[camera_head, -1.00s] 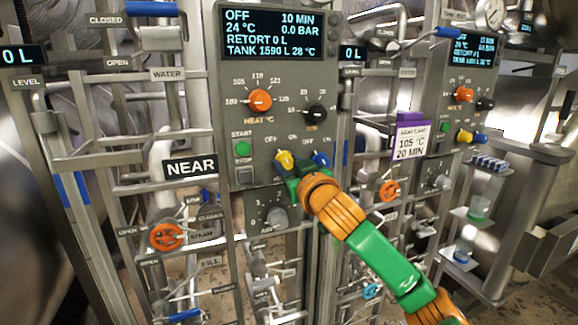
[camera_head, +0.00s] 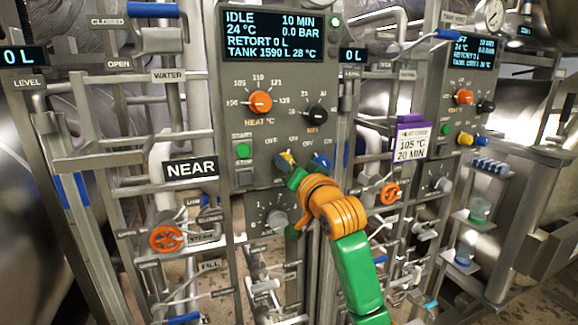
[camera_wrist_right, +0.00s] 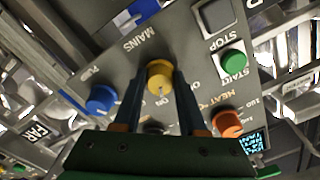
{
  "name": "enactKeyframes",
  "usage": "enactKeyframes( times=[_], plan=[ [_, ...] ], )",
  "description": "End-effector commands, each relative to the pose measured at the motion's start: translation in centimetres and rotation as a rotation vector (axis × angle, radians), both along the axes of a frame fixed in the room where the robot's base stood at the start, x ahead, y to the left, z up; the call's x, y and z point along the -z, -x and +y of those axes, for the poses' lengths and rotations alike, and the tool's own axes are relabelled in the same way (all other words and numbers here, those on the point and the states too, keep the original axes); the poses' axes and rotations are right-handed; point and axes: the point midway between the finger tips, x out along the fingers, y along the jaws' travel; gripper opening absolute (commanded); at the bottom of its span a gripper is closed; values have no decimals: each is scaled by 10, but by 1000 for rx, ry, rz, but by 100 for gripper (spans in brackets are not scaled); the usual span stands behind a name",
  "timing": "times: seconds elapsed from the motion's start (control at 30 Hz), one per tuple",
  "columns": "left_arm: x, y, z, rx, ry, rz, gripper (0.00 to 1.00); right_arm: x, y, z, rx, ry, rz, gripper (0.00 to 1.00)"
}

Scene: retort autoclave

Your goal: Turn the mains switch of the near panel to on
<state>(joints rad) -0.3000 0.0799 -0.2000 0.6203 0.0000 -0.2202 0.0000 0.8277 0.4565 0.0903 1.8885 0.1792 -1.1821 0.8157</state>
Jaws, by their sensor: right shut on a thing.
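The near panel (camera_head: 225,140) stands upright in the middle of the head view, beside a NEAR sign (camera_head: 191,168). Its display (camera_head: 268,36) reads IDLE, 24 °C, 0.0 bar. The mains switch (camera_head: 281,160) is a yellow knob low on this panel, partly covered by my gripper. The wrist view shows the mains switch (camera_wrist_right: 159,76) by the MAINS label, between the two fingers. My right gripper (camera_head: 291,168) is shut on it. My left gripper is not in view.
A blue knob (camera_head: 321,162) sits just right of the mains switch, close to my gripper. An orange heat knob (camera_head: 260,101), a black knob (camera_head: 317,114) and a green start button (camera_head: 243,151) are above. Pipes and valve handles surround the panel.

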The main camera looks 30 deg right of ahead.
Motion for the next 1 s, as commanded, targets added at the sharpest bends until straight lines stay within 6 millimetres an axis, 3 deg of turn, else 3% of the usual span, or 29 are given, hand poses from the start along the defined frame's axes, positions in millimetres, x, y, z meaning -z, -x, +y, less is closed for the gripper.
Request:
enactKeyframes(
  times=[0.3, 0.87, 0.9, 1.0],
  plan=[
    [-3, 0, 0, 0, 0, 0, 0, -2, 0, 0, 0, -120, -33, 0],
    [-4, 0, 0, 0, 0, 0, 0, -2, 0, 0, 1, -148, -42, 0],
    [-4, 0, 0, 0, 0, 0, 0, -2, 0, 0, 1, -147, -41, 44],
    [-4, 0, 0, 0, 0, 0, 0, -2, 0, 0, 0, -148, -41, 71]
  ],
)
